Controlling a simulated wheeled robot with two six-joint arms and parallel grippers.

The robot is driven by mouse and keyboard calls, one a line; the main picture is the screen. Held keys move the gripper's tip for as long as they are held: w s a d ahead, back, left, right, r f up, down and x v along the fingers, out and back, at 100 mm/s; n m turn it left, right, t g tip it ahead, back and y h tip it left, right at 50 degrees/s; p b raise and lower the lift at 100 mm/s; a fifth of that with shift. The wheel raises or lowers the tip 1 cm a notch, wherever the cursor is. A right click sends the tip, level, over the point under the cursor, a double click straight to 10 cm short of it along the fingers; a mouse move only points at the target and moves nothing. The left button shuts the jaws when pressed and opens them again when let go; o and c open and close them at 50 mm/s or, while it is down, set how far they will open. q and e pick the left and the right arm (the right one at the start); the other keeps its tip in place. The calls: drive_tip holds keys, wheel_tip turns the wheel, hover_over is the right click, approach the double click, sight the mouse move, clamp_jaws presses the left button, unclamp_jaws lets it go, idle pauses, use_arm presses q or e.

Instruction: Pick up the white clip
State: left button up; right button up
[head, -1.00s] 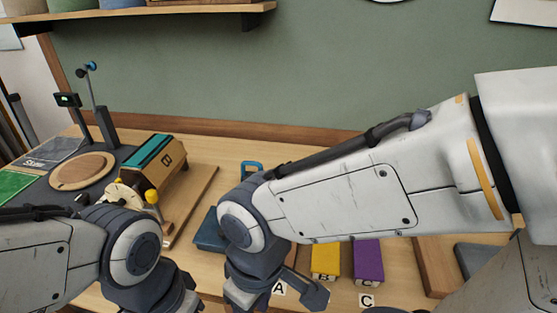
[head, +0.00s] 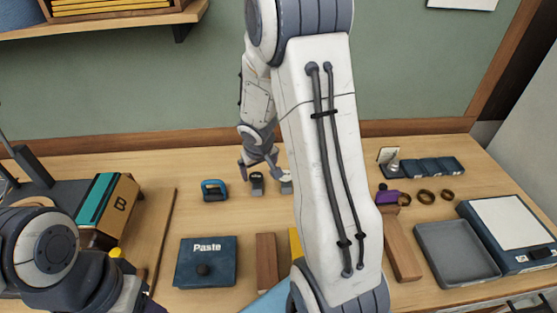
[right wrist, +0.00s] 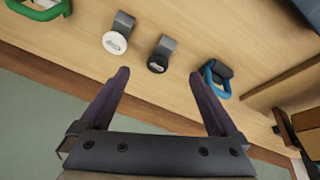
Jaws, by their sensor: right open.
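The white clip (right wrist: 115,41), a grey bracket with a white round face, lies on the wooden table in the right wrist view. It is ahead of the left-hand finger there, with a visible gap. A similar clip with a black round face (right wrist: 158,56) is beside it, roughly ahead of the gap between the fingers. My right gripper (right wrist: 160,76) is open and empty. In the head view my right gripper (head: 264,173) is at the back of the table, over the clips; it and my arm partly hide them. My left arm shows at lower left, its fingers out of view.
A blue-handled clamp (head: 214,190) sits left of the clips, and a green one (right wrist: 40,9) shows in the right wrist view. A dark Paste box (head: 207,263), a B box (head: 118,208), brass rings (head: 426,196) and a grey tray (head: 455,252) stand around. Bare table lies around the clips.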

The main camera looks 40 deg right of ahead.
drive_tip(key=d+f, duration=0.2)
drive_tip(key=d, duration=0.1)
drive_tip(key=d+f+m, duration=0.1)
drive_tip(key=d+f, duration=0.2)
drive_tip(key=d, duration=0.1)
drive_tip(key=d+f+m, duration=0.1)
drive_tip(key=d+f, duration=0.1)
drive_tip(key=d, duration=0.2)
drive_tip(key=shift+f+y, duration=0.3)
drive_tip(key=b+x, duration=0.1)
drive_tip(key=x, duration=0.2)
drive_tip(key=b+x, duration=0.1)
drive_tip(key=x, duration=0.1)
drive_tip(key=shift+w+f+b, duration=0.2)
drive_tip(key=shift+w+b, duration=0.15)
drive_tip(key=shift+w, duration=0.2)
use_arm(q)
drive_tip(key=shift+f, duration=0.55)
use_arm(e)
drive_tip(key=shift+t, duration=0.3)
drive_tip(key=c, duration=1.4)
